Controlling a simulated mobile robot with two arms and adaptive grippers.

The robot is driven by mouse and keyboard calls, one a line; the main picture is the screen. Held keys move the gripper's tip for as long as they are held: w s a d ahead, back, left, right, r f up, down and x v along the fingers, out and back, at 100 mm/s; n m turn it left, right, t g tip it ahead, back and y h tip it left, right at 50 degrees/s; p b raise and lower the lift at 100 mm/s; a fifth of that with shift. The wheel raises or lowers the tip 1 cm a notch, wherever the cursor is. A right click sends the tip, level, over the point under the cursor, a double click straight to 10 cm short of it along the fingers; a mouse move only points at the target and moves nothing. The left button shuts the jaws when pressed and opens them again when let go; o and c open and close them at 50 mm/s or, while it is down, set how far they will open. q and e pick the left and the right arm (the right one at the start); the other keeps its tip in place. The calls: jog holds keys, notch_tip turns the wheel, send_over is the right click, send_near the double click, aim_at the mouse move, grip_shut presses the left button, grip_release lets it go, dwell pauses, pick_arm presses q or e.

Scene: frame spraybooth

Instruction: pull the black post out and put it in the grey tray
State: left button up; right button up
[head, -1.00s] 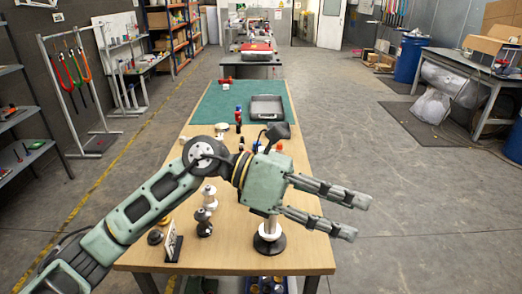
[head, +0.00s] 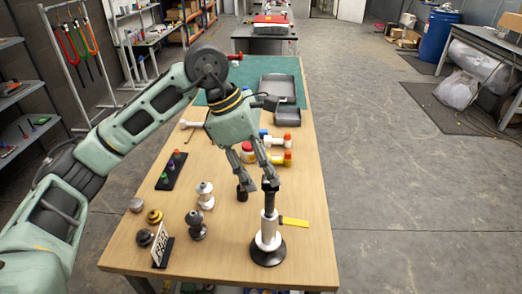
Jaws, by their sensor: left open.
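The black post (head: 269,198) stands upright in a white sleeve (head: 268,232) on a round black base (head: 266,252), near the front of the wooden table. My left gripper (head: 257,186) points down with its fingers spread, at about the height of the post's top. Its right fingertip overlaps the post's top in the picture; I cannot tell whether they touch. My right gripper is not in view.
A yellow strip (head: 293,222) sticks out right of the sleeve. A white-and-grey spool (head: 205,196), dark knobbed part (head: 196,226) and number sign (head: 161,245) stand to the left. The table's front right is clear.

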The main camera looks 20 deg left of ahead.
pick_arm(q)
jog(key=p+x, duration=0.1)
jog(key=x, duration=0.3)
jog(key=shift+d, duration=0.1)
jog(key=shift+w+d+f, duration=0.2)
jog(key=shift+d+f, duration=0.05)
jog(key=shift+f, duration=0.45)
jog(key=c, duration=0.7)
jog(key=shift+c, duration=0.7)
grip_shut()
jog(key=shift+o, duration=0.8)
grip_release()
grip_shut()
jog(key=shift+r, duration=0.1)
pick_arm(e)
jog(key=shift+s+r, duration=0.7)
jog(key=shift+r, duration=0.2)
